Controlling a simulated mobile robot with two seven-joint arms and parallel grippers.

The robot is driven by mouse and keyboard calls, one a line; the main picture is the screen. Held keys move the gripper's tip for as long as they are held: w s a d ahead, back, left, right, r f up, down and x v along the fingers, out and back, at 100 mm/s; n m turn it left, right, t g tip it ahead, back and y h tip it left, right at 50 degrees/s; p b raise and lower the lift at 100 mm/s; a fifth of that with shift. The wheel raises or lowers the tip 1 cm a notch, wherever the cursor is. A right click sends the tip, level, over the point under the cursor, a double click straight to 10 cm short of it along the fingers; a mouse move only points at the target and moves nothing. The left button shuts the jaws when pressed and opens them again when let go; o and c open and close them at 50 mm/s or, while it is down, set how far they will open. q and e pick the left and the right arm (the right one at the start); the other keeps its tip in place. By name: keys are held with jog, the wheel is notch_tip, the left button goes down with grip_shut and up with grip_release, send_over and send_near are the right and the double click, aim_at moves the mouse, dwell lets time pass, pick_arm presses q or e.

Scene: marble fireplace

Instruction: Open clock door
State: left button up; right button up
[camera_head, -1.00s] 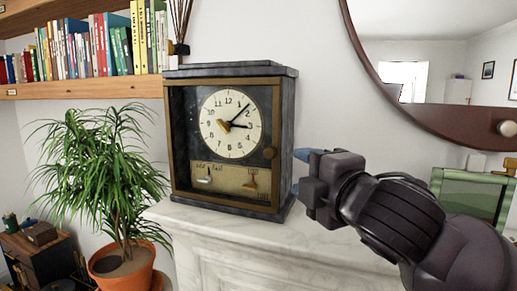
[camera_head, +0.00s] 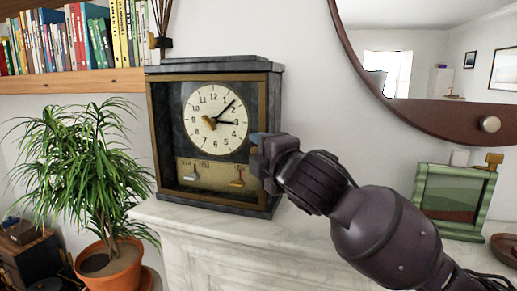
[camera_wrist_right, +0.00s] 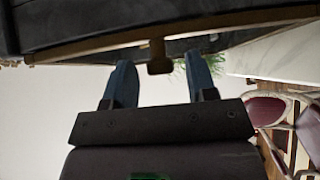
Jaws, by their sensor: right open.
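The clock (camera_head: 215,165) has a dark stone case and a brass-framed glass door (camera_head: 164,140) over a cream dial. It stands upright on the marble mantel, and its door looks closed. My right gripper (camera_head: 258,150) is at the right edge of the door in the head view and hides the knob there. In the right wrist view, the brass knob (camera_wrist_right: 158,58) hangs from the door's edge between the two blue fingertips of the right gripper (camera_wrist_right: 158,80). The fingers are open, with a gap on each side of the knob. My left gripper is not in view.
The marble mantel (camera_head: 300,226) runs under the clock. A potted plant (camera_head: 85,180) stands to its left, below a bookshelf (camera_head: 75,82). A round mirror (camera_head: 440,118) hangs at the upper right. A green picture frame (camera_head: 455,200) stands on the mantel at the right.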

jog(key=shift+w+a, duration=0.15)
jog(key=shift+w, duration=0.2)
grip_shut()
jog(key=shift+s+a, duration=0.1)
